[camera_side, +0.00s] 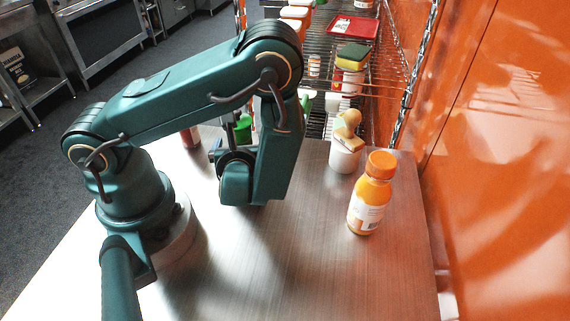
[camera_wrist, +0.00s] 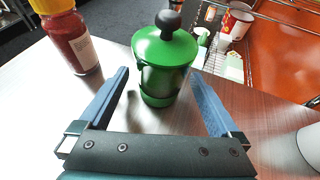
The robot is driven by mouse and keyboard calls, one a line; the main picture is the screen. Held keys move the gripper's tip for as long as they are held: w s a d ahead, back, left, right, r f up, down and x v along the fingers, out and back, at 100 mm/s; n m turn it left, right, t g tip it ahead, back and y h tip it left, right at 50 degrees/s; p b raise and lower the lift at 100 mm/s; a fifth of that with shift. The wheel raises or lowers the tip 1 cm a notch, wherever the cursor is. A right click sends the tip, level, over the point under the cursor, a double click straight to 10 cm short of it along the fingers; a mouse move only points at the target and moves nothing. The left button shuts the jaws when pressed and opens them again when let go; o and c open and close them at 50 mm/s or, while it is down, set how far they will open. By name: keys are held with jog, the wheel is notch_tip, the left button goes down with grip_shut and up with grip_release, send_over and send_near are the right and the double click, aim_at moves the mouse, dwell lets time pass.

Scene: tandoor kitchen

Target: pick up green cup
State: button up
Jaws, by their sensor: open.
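The green cup (camera_wrist: 166,62) stands upright on the steel table in the wrist view, with a green lid and a dark round knob on top. My gripper (camera_wrist: 165,85) is open, with one blue finger on each side of the cup's near side. The cup sits between and slightly beyond the fingertips, and I see no clear contact. In the side view only part of the green cup (camera_side: 243,128) shows behind my arm. My gripper (camera_side: 218,148) is mostly hidden there by my wrist.
A red sauce bottle (camera_wrist: 70,38) stands left of the cup in the wrist view. In the side view, an orange-capped bottle (camera_side: 370,195) and a white cup holding a brush (camera_side: 345,155) stand at the right. A wire shelf (camera_side: 330,70) is behind the table. The front middle is clear.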

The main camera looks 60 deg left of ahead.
jog(key=shift+w+a+f, duration=0.2)
jog(key=shift+w+a, duration=0.05)
jog(key=shift+a, duration=0.25)
grip_shut()
jog(key=shift+r, duration=0.15)
